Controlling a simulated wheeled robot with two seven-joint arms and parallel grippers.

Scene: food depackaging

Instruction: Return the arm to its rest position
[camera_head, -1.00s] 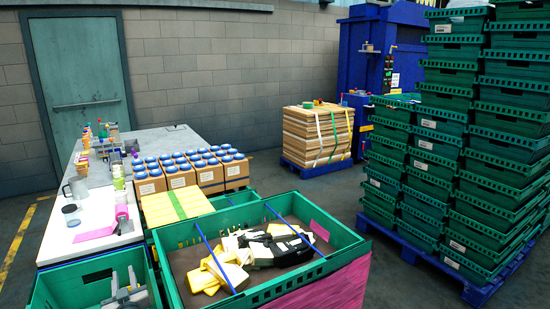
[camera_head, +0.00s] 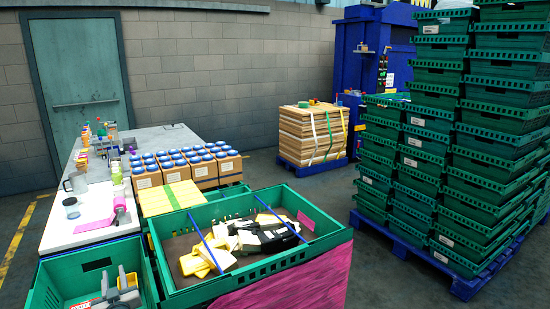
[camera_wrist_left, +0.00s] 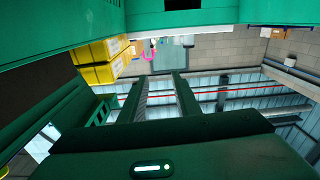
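My left gripper (camera_head: 113,279) shows at the bottom left in the head view, at the small green crate (camera_head: 60,268). Its two grey fingers stand upright and apart, with a yellow and white thing (camera_head: 128,281) beside or behind them; I cannot tell whether they touch. In the left wrist view the two fingers (camera_wrist_left: 159,76) are also spread, with a clear gap and nothing gripped between them. Most of my left arm is hidden below the frame. My right gripper is in neither view.
A large green crate (camera_head: 320,243) holds yellow and black-and-white packs (camera_head: 262,238). Behind it are blue-lidded jars in boxes (camera_head: 190,168) and a cluttered worktable (camera_head: 165,138). Tall green crate stacks (camera_head: 435,150) stand right. Bare floor (camera_head: 295,182) lies between.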

